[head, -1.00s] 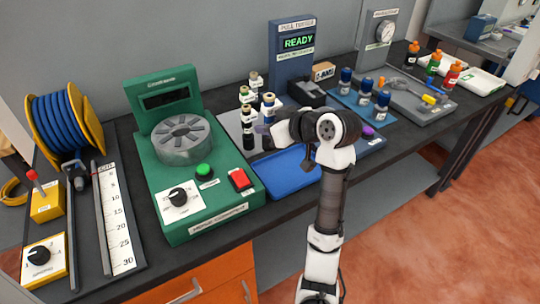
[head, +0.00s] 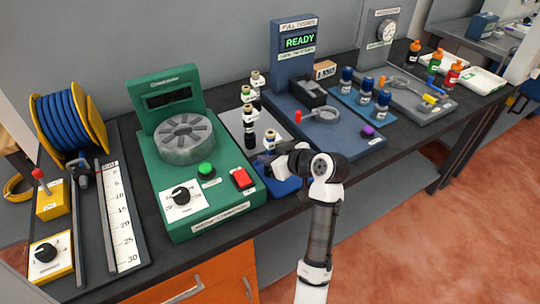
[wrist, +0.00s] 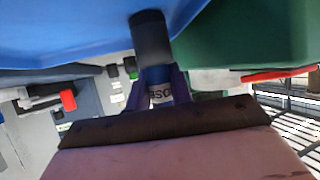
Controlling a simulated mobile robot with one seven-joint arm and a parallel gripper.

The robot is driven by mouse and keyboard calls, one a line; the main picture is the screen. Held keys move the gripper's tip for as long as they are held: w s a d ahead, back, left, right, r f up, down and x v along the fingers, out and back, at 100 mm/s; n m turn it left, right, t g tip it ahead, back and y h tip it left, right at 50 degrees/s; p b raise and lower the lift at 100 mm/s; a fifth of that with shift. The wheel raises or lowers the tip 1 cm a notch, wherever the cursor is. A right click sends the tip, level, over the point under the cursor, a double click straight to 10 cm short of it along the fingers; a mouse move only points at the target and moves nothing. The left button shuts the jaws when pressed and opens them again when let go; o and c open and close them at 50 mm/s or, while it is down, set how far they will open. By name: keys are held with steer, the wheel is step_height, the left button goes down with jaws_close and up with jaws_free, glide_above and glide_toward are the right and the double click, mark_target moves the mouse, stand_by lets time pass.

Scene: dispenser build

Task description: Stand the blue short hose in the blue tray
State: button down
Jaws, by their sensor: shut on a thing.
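My gripper (head: 268,158) is over the left part of the blue tray (head: 285,187), close beside the green machine. It is shut on the blue short hose (head: 270,136), whose pale top end shows above the fingers. The hose looks about upright. I cannot tell whether its lower end touches the tray. My arm hides much of the tray.
The green crimping machine (head: 228,195) stands just left of the tray, with a red switch (head: 242,178) near my gripper. Several similar hoses (head: 248,116) stand behind on a grey plate. The blue pull tester (head: 345,135) is to the right.

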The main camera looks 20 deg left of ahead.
steer(key=shift+f, duration=0.1)
steer(key=c, duration=1.3)
jaws_free()
steer(key=shift+o, duration=0.2)
steer(key=shift+r, duration=0.25)
steer(key=b+v, duration=0.2)
steer(key=v, duration=1)
steer(key=shift+f, duration=0.15)
